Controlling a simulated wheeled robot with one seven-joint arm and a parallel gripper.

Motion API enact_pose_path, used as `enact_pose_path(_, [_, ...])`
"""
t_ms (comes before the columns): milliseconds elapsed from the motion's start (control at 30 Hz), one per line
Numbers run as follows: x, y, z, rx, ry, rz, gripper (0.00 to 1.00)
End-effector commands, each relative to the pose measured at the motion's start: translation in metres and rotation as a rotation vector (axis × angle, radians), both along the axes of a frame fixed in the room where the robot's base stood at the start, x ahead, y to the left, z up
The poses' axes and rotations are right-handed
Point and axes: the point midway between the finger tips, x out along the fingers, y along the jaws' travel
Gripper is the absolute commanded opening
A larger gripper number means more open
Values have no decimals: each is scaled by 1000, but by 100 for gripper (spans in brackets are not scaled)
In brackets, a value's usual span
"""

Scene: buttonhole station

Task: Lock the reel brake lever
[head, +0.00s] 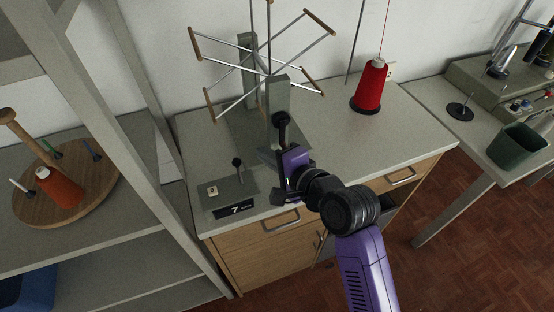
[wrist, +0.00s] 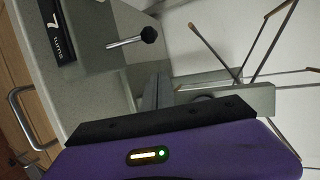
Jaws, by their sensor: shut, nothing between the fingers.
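A short brake lever (head: 237,163) with a black ball knob rises from a low grey box at the reel's foot. In the wrist view the lever (wrist: 146,36) leans out beside the turn display, with its knob clear of my gripper. The reel (head: 262,70) has metal arms with wooden end bars on grey posts. My gripper (head: 284,155) is shut and empty, to the right of the lever and apart from it, in front of the near post.
A dark round-ended handle (head: 281,119) shows by the near post, close to my gripper. The display (head: 234,209) reads 7, beside a small button (head: 213,191). A red thread cone (head: 371,87) stands behind right.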

Motion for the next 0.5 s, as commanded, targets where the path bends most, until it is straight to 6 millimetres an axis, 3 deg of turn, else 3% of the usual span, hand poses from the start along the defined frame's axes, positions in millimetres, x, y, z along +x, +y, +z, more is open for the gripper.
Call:
enact_pose_path(133, [20, 14, -7, 0, 0, 3, 0])
enact_pose_path(300, [0, 28, -1, 0, 0, 2, 0])
enact_pose_path(500, [-11, 37, 1, 0, 0, 1, 0])
